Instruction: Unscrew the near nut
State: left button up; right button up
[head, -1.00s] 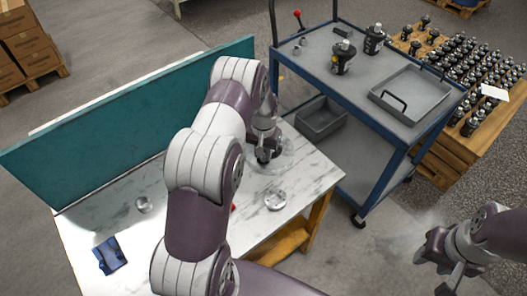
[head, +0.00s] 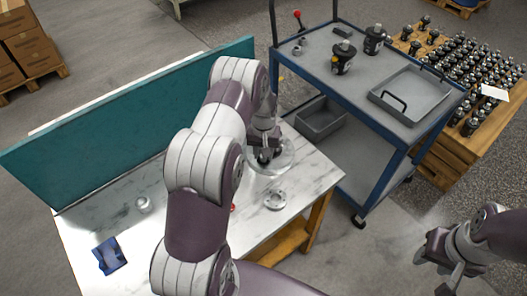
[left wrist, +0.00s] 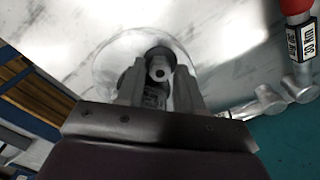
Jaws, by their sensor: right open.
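My left gripper (head: 265,154) is low over the white marble-topped table, pointing down inside a clear round ring or dish (head: 287,160). In the left wrist view its two fingers (left wrist: 160,92) stand on either side of a dark part with a pale round end (left wrist: 160,73). I cannot tell whether this is the near nut, or whether the fingers touch it. The clear dish (left wrist: 103,65) surrounds it. In the head view my arm and gripper hide most of this spot. My right gripper (head: 440,264) is open and empty over the floor at the lower right.
On the table (head: 190,190) lie a metal flange (head: 275,200), a small round metal piece (head: 143,204) and a blue block (head: 109,256). A red-handled tool marked 30 Nm (left wrist: 303,42) is nearby. A teal panel (head: 130,115) backs the table; a blue cart (head: 390,95) stands right.

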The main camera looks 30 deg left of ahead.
pick_arm(q)
jog(key=m, duration=0.8)
grip_shut()
jog(key=n, duration=0.5)
jog(key=shift+n, duration=0.4)
